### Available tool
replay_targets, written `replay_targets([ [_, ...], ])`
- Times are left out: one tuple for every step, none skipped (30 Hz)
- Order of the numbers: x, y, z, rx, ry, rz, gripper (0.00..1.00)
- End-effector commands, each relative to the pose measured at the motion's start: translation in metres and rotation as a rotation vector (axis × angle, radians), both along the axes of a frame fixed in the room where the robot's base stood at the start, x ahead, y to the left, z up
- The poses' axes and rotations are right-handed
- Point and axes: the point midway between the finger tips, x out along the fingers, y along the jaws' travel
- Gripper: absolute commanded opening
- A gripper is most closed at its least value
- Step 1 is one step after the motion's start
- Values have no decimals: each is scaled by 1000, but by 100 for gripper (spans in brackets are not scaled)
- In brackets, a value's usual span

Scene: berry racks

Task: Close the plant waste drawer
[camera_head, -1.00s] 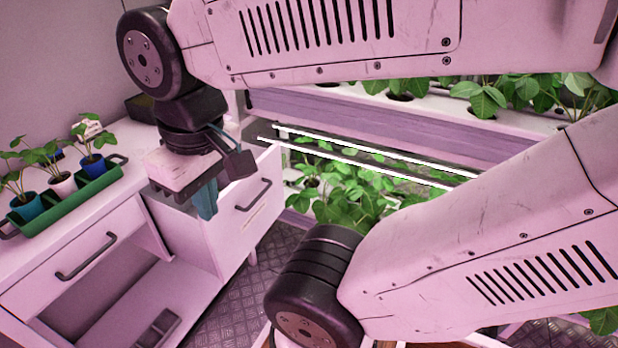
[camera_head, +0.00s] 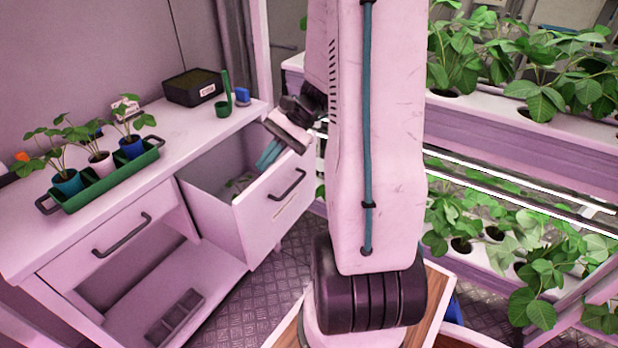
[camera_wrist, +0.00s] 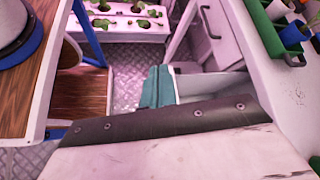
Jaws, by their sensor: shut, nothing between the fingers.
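The plant waste drawer (camera_head: 272,217) is a white drawer at the right end of the white workbench, pulled out well from the bench. It has a dark bar handle (camera_head: 287,185) on its front. Some green plant matter (camera_head: 239,182) lies inside it. My gripper (camera_head: 268,155) is above the drawer's open top, near the back side of its front panel, with its teal fingers shut and empty, pointing down and left. The teal fingers also show in the wrist view (camera_wrist: 157,88). Whether they touch the drawer cannot be told.
A second drawer (camera_head: 105,240) at the bench's left is shut. A green tray (camera_head: 92,190) with potted seedlings and a black box (camera_head: 195,87) stand on the bench top. Plant racks (camera_head: 510,125) are at the right. Metal floor is free in front of the bench.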

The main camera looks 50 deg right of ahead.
Motion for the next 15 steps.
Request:
replay_targets([
  [0, -22, -18, 67, 17, -93, 0],
  [0, -34, -26, 103, 22, -148, 0],
  [0, -50, -39, 152, 27, -219, 0],
  [-1, -62, -48, 189, 30, -274, 0],
  [-2, -74, -58, 225, 30, -330, 0],
  [-5, -90, -72, 274, 31, -405, 0],
  [-7, -102, -82, 310, 30, -462, 0],
  [-10, -115, -93, 346, 27, -519, 0],
  [-15, -131, -108, 395, 21, -598, 0],
  [-19, -144, -119, 430, 15, -658, 0],
  [-23, -156, -130, 466, 8, -719, 0],
  [-30, -173, -146, 512, -6, -799, 0],
  [-36, -184, -157, 546, -15, -858, 0],
  [-42, -195, -168, 576, -26, -916, 0],
  [-50, -209, -183, 616, -41, -990, 0],
])
